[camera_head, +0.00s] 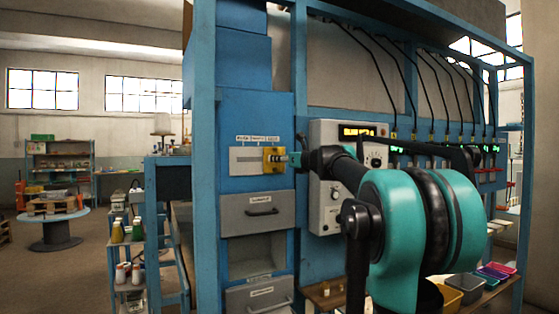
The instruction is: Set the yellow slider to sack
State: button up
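The yellow slider (274,160) sits at the right end of a pale slotted plate (246,161) on the blue cabinet. A white label strip (257,138) with several words lies above the plate; the words are too small to read surely. My gripper (292,158) is at the slider's right side, at the end of my teal and black arm. The fingertips are small and partly hidden, so I cannot tell whether they touch the slider or are shut on it.
A grey drawer (257,212) with a black handle is below the slider. A grey control panel (330,196) with a lit display stands right of it, partly behind my arm. A blue frame post (203,180) rises close at left. Coloured bins (467,286) sit at lower right.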

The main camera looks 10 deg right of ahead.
grip_shut()
dwell(0.3)
jog(key=s+a, duration=0.1)
jog(key=a, duration=0.3)
jog(key=s+a, duration=0.1)
jog(key=a, duration=0.2)
jog(key=s+a, duration=0.2)
jog(key=a, duration=0.2)
jog(key=shift+a, duration=0.35)
jog(key=shift+c, duration=0.2)
grip_release()
jog(key=shift+a, duration=0.15)
jog(key=shift+o, duration=0.2)
